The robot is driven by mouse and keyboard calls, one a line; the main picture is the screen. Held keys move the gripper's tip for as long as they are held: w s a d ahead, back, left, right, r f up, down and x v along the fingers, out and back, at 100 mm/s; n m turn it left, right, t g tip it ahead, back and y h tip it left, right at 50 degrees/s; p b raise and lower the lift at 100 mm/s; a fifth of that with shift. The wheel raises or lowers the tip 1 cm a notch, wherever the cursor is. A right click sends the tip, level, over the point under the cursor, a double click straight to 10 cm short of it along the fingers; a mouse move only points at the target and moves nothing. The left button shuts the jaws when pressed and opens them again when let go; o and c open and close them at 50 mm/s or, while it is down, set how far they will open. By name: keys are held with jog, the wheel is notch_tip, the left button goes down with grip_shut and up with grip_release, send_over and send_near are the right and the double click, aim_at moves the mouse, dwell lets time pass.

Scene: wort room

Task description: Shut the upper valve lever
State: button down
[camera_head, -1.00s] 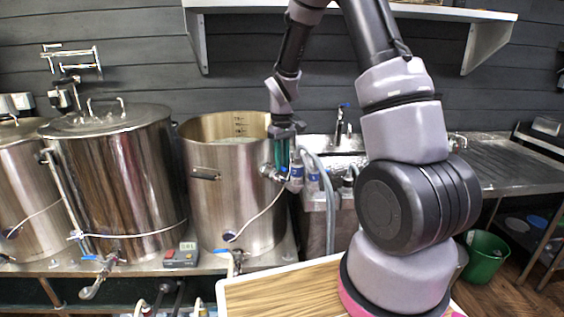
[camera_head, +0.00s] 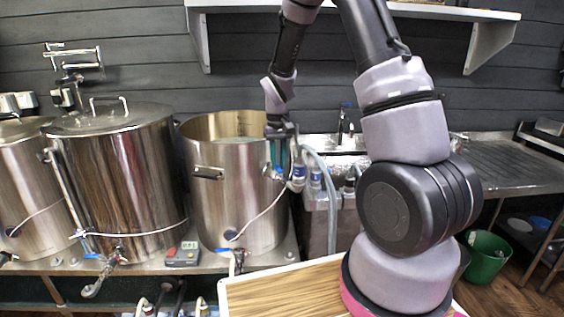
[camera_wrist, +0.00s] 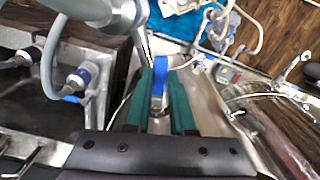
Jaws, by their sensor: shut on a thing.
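The upper valve lever (camera_wrist: 161,72) is blue and sits between the two green fingers of my gripper (camera_wrist: 160,98) in the wrist view. In the head view my gripper (camera_head: 278,158) points down at the right side of the open steel kettle (camera_head: 235,205), near its upper part. The fingers are shut on the lever. The valve body is mostly hidden behind the fingers in the head view, and the lever's exact angle is hard to tell there.
Grey hoses with blue-ringed fittings (camera_head: 298,175) stand close to the right of my gripper. A lidded kettle (camera_head: 118,175) stands to the left. A white cable runs down the open kettle's front. A wall shelf (camera_head: 350,10) hangs above the arm.

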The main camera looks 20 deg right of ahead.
jog(key=shift+w+a+m, duration=0.8)
jog(key=shift+a+m, duration=0.3)
jog(key=shift+m, duration=1.35)
jog(key=shift+w+a+m, duration=0.75)
jog(key=shift+a+m, duration=0.4)
jog(key=shift+m, duration=1.25)
jog(key=shift+w+a+m, duration=0.8)
jog(key=shift+a+m, duration=0.3)
jog(key=shift+m, duration=1.35)
jog(key=c, duration=0.8)
grip_release()
jog(key=shift+o, duration=0.2)
notch_tip(320, 180, up, 11)
